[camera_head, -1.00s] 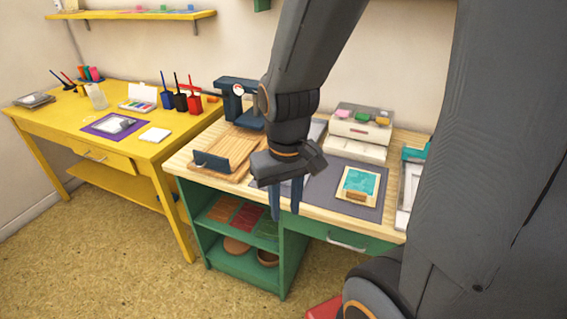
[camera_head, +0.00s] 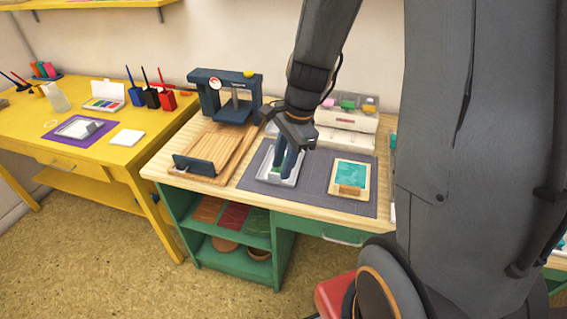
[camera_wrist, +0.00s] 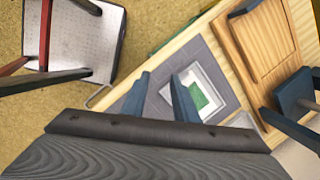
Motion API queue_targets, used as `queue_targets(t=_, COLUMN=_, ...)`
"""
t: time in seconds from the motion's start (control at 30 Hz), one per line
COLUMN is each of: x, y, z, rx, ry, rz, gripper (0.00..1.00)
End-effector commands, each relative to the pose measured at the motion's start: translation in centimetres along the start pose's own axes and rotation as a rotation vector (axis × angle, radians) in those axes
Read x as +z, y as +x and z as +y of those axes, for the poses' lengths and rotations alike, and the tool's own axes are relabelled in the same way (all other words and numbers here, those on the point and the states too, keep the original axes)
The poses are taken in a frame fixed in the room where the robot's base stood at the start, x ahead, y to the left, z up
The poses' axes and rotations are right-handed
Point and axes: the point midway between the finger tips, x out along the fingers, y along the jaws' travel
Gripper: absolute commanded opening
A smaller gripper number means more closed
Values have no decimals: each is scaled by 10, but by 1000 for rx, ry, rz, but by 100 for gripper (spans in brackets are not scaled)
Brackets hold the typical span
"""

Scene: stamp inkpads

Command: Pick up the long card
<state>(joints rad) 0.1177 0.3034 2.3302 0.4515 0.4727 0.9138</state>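I cannot tell for sure which thing is the long card. A white frame-like tray (camera_head: 263,176) with a green patch inside lies on the grey mat (camera_head: 313,190), and it also shows in the wrist view (camera_wrist: 221,103). My gripper (camera_head: 284,170) hangs over this tray with its blue fingers pointing down, partly hiding it. In the wrist view the fingers (camera_wrist: 161,78) are apart with nothing between them. A white card-like piece (camera_head: 127,138) lies flat on the yellow table, far left of my gripper.
A wooden board (camera_head: 226,150) with a dark upright piece stands left of the mat, with a dark press (camera_head: 208,97) behind. A teal-topped block (camera_head: 352,176) lies on the mat's right. A white drawer unit (camera_head: 345,138) stands behind. A red stool (camera_head: 332,293) is below.

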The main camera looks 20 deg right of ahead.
Motion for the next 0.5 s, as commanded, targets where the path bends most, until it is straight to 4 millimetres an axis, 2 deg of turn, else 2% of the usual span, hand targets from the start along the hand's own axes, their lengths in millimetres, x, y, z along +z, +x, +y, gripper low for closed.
queue_targets(t=0.1, x=-14, y=8, z=-24, rx=-29, ry=352, rz=-32, gripper=27)
queue_targets(t=0.2, x=-23, y=13, z=-37, rx=-45, ry=565, rz=-54, gripper=27)
queue_targets(t=0.33, x=-29, y=19, z=-47, rx=-55, ry=712, rz=-70, gripper=27)
queue_targets(t=0.5, x=-29, y=34, z=-50, rx=-56, ry=749, rz=-75, gripper=27)
